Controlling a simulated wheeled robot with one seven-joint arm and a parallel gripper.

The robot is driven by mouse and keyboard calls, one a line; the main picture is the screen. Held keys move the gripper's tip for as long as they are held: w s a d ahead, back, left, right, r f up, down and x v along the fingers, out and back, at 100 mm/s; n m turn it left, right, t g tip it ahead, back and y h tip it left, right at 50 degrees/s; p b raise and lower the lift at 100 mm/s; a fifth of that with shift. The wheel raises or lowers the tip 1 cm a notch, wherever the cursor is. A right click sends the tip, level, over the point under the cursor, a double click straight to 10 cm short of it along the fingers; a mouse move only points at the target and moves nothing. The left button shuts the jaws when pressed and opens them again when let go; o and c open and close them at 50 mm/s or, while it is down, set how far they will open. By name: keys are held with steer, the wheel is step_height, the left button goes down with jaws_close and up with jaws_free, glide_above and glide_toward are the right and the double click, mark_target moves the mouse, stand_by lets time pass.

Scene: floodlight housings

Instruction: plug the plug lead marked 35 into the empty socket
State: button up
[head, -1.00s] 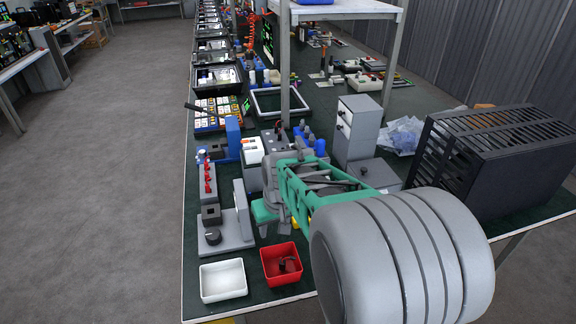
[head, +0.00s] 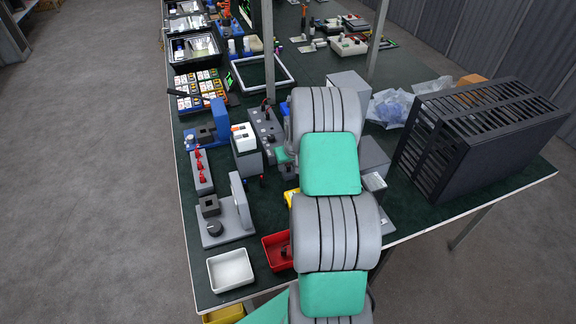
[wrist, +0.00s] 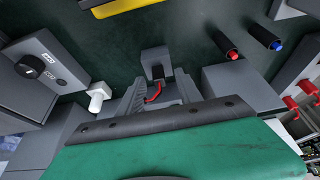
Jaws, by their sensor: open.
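A small grey block (wrist: 157,63) with a short curved red wire lies at or just beyond the fingertips; contact cannot be told. To its right, a dark plug with a red end (wrist: 227,46) and one with a blue end (wrist: 264,38) lie on the green bench top. A white plug-like part (wrist: 98,96) projects beside the left finger. No mark 35 is readable, and I cannot tell which opening is the empty socket.
A knobbed grey box (wrist: 38,68) stands left in the wrist view, and red connectors (wrist: 291,103) right. In the head view, a white bin (head: 231,270) and red bin (head: 271,250) sit near the front edge; a black slotted housing (head: 480,140) stands right.

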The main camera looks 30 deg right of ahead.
steer(key=shift+c, duration=0.5)
jaws_close()
